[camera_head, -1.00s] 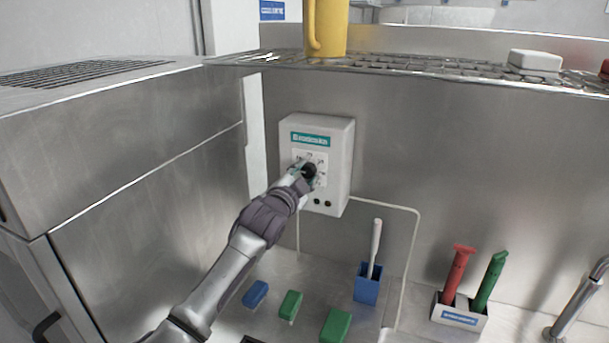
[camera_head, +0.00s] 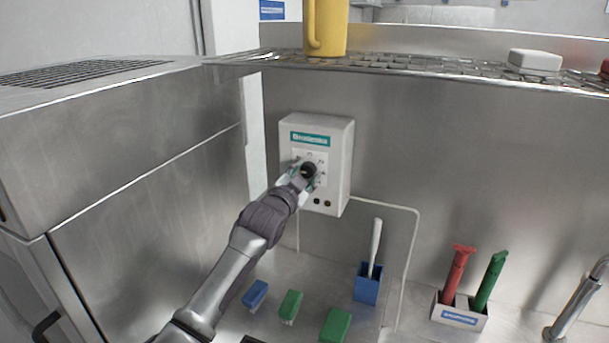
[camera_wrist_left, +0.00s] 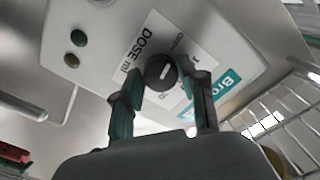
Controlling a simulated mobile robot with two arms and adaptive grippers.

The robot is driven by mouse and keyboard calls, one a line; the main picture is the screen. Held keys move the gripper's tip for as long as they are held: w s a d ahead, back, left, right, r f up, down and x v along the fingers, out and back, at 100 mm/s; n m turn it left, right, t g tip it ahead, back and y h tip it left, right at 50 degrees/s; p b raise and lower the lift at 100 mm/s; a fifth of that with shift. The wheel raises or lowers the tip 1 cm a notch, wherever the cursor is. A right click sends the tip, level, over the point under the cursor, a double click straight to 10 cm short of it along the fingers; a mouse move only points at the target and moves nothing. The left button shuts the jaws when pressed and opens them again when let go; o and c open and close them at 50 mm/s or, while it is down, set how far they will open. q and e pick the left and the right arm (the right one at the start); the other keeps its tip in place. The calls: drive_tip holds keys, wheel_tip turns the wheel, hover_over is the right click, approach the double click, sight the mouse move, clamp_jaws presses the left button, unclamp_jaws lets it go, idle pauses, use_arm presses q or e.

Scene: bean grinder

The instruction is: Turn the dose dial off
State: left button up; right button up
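The dose dial (camera_head: 310,170) is a round black knob on the front of a white box (camera_head: 340,150) with a teal label, fixed to the steel wall. In the left wrist view the dial (camera_wrist_left: 160,72) carries a short white mark, beside the printed words "DOSE ml". My left gripper (camera_head: 301,174) is at the dial. In the left wrist view its fingers (camera_wrist_left: 167,80) are spread, one on each side of the dial, with visible gaps; the gripper is open. Part of the scale is hidden behind a finger. My right gripper is not in view.
Two dark round buttons (camera_head: 322,202) sit below the dial. A blue holder (camera_head: 367,287) with a white-handled tool and several brushes stand on the counter below. A wire shelf (camera_head: 420,64) with a yellow jug (camera_head: 326,28) is above. A steel cabinet (camera_head: 120,130) is at left.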

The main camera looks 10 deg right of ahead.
use_arm(q)
drive_tip(key=o, duration=0.3)
drive_tip(key=v, duration=1.2)
